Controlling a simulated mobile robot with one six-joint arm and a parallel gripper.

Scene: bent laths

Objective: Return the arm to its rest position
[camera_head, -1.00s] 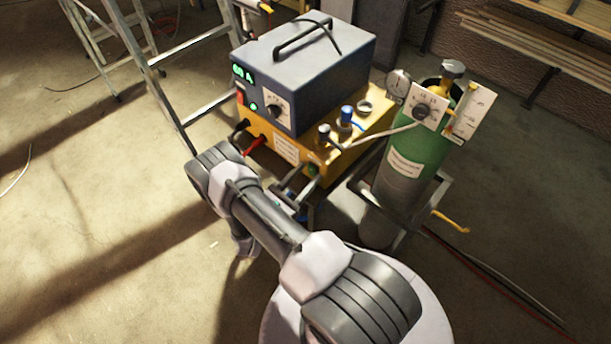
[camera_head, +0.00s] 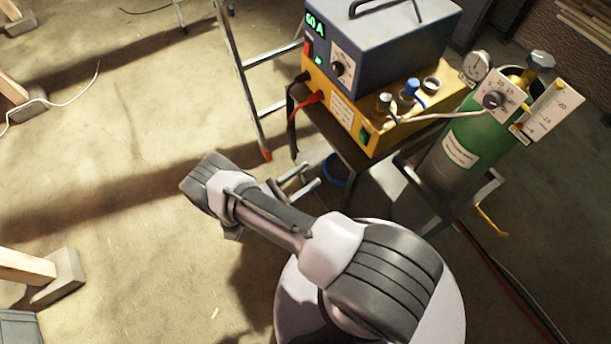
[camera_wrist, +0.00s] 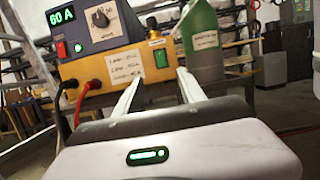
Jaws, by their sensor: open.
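My arm folds across the lower middle of the head view. My gripper (camera_head: 299,184) points towards the welding set, with its two pale fingers apart and nothing between them. In the wrist view my gripper's fingers (camera_wrist: 158,90) also stand apart and empty. Behind them are the yellow unit's front and the green bottle. I cannot tell the exact gap between the fingertips and the cart.
A blue-grey welding set (camera_head: 385,45) reading 60 A sits on a yellow unit (camera_head: 345,110) on a cart. A green gas bottle (camera_head: 477,135) with gauges stands to the right. A stepladder (camera_head: 240,80) is behind. Floor at left is mostly clear, with wooden pieces (camera_head: 30,268) on blocks.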

